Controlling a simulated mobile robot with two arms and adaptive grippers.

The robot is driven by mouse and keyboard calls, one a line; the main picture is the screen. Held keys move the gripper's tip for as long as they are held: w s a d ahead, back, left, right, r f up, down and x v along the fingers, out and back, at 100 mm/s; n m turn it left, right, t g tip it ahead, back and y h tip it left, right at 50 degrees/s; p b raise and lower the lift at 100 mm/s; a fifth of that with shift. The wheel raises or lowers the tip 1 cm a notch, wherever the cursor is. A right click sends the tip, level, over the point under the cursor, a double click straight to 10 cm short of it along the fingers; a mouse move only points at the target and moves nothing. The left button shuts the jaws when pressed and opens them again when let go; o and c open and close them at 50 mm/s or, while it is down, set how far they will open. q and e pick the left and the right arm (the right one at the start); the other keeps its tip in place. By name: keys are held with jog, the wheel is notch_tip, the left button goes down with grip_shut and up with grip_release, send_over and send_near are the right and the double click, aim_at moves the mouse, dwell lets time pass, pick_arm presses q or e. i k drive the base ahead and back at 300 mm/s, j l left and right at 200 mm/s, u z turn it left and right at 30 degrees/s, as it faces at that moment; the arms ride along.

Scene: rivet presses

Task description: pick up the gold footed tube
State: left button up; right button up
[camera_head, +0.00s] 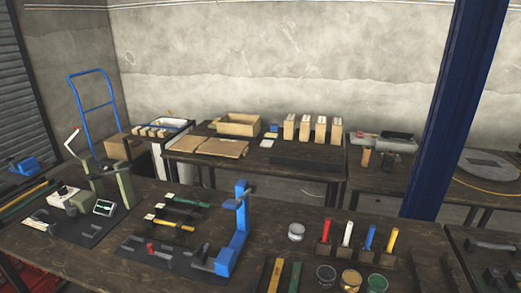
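A yellow-gold tube (391,240) stands upright in a dark block-like foot on the near workbench, right of the middle. It is the rightmost of a row of similar upright footed tubes: a red tube (325,232), a white tube (347,233) and a blue tube (370,238). Neither of my grippers shows in the head view, and nothing is seen touching the gold tube.
Open round tins, including a gold-coloured tin (350,280), stand just in front of the tubes. A blue press (238,232) rises to the left, with tools beside it. A blue post (450,110) stands behind, to the right. A round white-lidded tin (296,232) is left of the tubes.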

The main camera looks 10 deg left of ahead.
aim_at(151, 220)
jog(key=z, duration=3.7)
jog(key=u, duration=4.75)
jog(key=i+j+z, duration=0.4)
jog(key=k+l, duration=0.1)
